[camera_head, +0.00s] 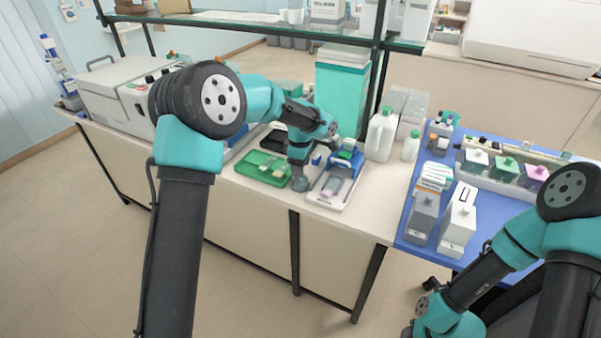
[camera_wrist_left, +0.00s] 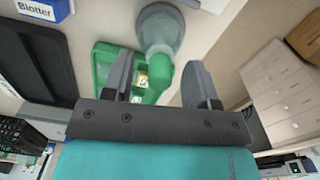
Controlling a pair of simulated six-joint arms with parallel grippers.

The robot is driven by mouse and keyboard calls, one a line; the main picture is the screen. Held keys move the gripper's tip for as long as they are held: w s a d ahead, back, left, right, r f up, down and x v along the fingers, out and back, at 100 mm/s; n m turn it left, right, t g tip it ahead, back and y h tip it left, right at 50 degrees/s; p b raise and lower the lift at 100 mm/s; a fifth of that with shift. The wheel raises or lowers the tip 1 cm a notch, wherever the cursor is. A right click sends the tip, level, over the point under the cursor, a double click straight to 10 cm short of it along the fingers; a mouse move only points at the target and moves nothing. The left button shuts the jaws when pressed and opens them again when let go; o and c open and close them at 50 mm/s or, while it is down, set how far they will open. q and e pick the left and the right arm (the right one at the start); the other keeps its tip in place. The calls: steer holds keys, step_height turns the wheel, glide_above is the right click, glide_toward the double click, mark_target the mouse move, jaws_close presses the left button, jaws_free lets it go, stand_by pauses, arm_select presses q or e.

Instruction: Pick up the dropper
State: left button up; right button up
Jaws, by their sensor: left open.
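My left gripper (camera_head: 299,163) points down over the front of the bench, between the green tray and the white tray. In the left wrist view its two fingers (camera_wrist_left: 157,72) are spread apart. A grey, see-through, round-based vessel (camera_wrist_left: 158,25) stands just past the fingertips; its base also shows below the gripper in the head view (camera_head: 299,184). A green, narrow shape (camera_wrist_left: 160,80) lies between the fingers in the wrist view and may be the dropper's bulb. I cannot tell whether the fingers touch it. My right gripper is out of view.
The green tray (camera_head: 248,172) with small items lies left of the gripper, and a white tray (camera_head: 350,196) with a blue rack lies right. White bottles (camera_head: 381,135) stand further right. A blue-topped table (camera_head: 407,230) holds boxes and staining jars. The bench's front edge is close.

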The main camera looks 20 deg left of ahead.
arm_select(q)
steer(key=shift+f, duration=0.2)
stand_by(0.3)
jaws_close()
stand_by(0.3)
